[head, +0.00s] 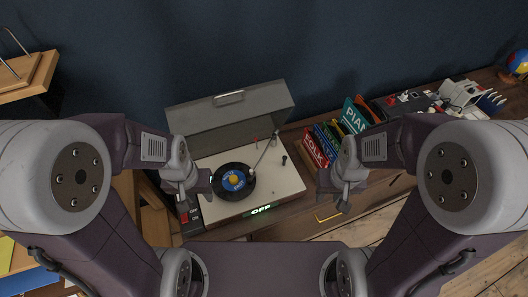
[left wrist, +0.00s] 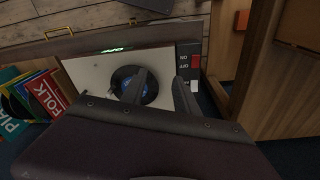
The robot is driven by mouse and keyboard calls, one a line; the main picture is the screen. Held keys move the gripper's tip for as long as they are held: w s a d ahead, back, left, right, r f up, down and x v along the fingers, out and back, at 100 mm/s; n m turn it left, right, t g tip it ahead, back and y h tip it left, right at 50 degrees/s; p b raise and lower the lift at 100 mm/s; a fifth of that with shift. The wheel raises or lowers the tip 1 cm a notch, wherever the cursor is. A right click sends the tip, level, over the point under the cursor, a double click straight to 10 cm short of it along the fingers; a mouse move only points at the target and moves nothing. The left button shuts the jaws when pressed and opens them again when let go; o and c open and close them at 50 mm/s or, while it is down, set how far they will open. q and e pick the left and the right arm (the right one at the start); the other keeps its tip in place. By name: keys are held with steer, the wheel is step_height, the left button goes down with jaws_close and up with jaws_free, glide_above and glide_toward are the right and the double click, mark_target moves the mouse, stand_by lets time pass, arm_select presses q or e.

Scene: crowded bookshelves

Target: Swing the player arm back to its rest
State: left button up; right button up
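The record player (head: 283,187) stands on the cabinet with its grey lid (head: 215,118) raised. A black record (head: 222,191) with a blue and yellow label lies on it. The pale player arm (head: 264,153) slants from the back right of the deck, its head end over the record's right edge; I cannot tell whether it touches. A lit sign (head: 261,210) on the front reads OFF. My left gripper (head: 203,186) is above the deck's left side, left of the record; in the left wrist view its fingers (left wrist: 160,92) are apart and empty. My right gripper (head: 344,202) is right of the player, its fingers unclear.
An ON/OFF switch panel (left wrist: 189,68) is at the player's end. A crate of records with FOLK (head: 316,150) and PIANO (head: 355,116) dividers stands right of the player. Further right are small items and a globe (head: 517,62). Wood floor (head: 372,228) lies in front.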

arm_select(q)
steer(key=w+d+r+n+t+p, duration=0.1)
steer(key=w+r+n, duration=0.3)
steer(key=w, duration=0.5)
steer(key=g+p, duration=0.2)
steer(key=p, duration=0.6)
glide_above(251, 170)
step_height(251, 170, down, 9)
step_height(251, 170, down, 9)
steer(key=shift+s+r+p, duration=0.1)
steer(key=shift+r+p, duration=0.1)
steer(key=shift+p, duration=0.75)
jaws_close()
